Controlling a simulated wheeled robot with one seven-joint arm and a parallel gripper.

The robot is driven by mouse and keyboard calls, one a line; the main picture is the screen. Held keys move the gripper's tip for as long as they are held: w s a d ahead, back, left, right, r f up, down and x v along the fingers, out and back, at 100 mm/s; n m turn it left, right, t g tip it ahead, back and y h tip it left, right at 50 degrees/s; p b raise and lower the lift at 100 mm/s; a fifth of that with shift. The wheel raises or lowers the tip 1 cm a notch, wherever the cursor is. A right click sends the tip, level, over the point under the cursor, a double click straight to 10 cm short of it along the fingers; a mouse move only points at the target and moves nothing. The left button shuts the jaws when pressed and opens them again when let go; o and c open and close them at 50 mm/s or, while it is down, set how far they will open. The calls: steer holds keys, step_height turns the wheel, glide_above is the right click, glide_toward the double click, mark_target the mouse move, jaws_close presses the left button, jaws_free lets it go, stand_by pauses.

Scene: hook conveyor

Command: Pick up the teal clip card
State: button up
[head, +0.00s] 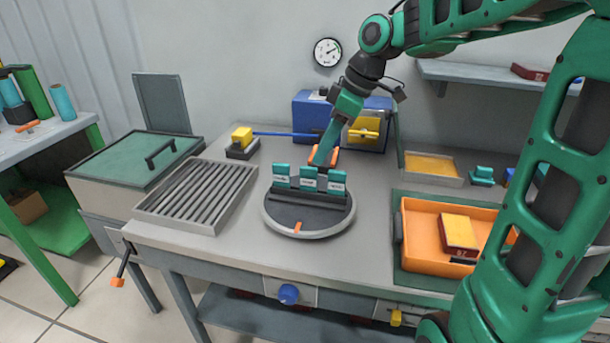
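Three teal cards with pale label strips stand upright in a dark holder (290,200) on a round grey turntable (270,215): a left card (281,176), a middle card (308,180) and a right card (337,184). I cannot tell which of them is the clip card. My gripper (323,157) points down, just behind and above the middle and right cards. Its orange fingers are partly hidden by the cards. I cannot see whether they touch or hold a card.
A slatted grey tray (197,196) lies left of the turntable. An orange bin (425,238) with a yellow-and-red box (459,233) stands to the right. A blue machine (309,116), a blue bar (285,134) and a yellow-filled tray (432,165) are at the back. Bare tabletop surrounds the turntable.

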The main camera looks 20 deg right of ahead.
mark_target(312, 168)
steer(key=x, duration=0.4)
steer(key=shift+d+f, duration=0.15)
steer(key=shift+x, duration=2.7)
jaws_close()
